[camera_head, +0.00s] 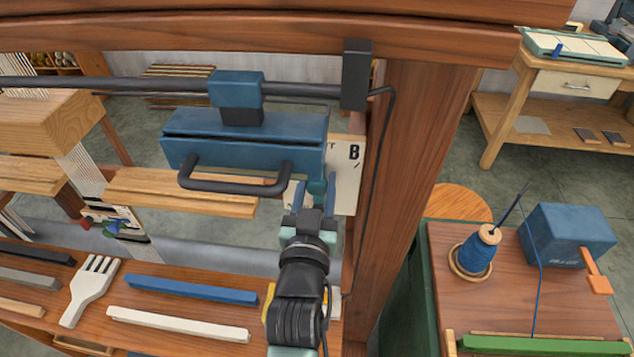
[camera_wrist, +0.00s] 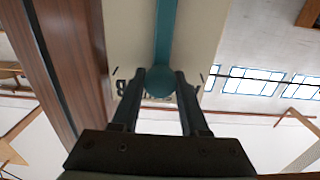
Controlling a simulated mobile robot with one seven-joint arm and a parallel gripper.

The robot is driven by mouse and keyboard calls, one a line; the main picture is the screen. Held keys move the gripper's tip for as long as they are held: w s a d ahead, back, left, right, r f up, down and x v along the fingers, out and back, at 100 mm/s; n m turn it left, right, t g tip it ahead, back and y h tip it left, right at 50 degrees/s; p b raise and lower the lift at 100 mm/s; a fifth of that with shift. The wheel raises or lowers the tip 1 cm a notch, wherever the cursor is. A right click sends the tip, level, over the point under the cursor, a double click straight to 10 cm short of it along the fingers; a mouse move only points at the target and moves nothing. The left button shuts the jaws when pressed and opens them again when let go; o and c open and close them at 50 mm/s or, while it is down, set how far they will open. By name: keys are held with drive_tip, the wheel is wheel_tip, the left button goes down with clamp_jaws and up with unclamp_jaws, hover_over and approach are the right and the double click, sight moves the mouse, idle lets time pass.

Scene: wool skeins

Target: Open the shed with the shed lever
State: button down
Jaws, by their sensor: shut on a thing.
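The shed lever shows in the wrist view as a teal bar (camera_wrist: 164,40) ending in a round knob (camera_wrist: 160,83). My gripper (camera_wrist: 160,90) has its two dark fingers on either side of the knob and is shut on it. In the head view my gripper (camera_head: 317,196) reaches up in front of the loom's right upright, with the teal knob (camera_head: 317,187) at its fingertips. A cream card (camera_head: 346,180) marked with a "B" is behind the lever. Most of the lever is hidden in the head view.
A blue beater box with a dark handle (camera_head: 235,187) hangs just left of my gripper. The wooden upright (camera_head: 415,170) stands to the right. A shelf below holds a white comb (camera_head: 88,290) and several bars. A side table holds blue yarn (camera_head: 476,256).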

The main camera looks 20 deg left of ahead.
drive_tip(key=shift+a, duration=0.1)
idle(0.3)
drive_tip(key=shift+s+a+f+n+b, duration=0.25)
drive_tip(key=shift+a+n+b, duration=0.3)
drive_tip(key=shift+a+n, duration=0.35)
drive_tip(key=shift+s+a+f+n+b, duration=0.25)
drive_tip(key=shift+a+n+b, duration=0.4)
drive_tip(key=shift+n, duration=0.45)
drive_tip(key=shift+s+a+f+n+b, duration=0.25)
drive_tip(key=shift+a+n+b, duration=0.25)
drive_tip(key=shift+a+n, duration=0.4)
drive_tip(key=shift+d, duration=0.1)
drive_tip(key=shift+c, duration=2.2)
unclamp_jaws()
drive_tip(key=b+v, duration=0.2)
drive_tip(key=v, duration=1.1)
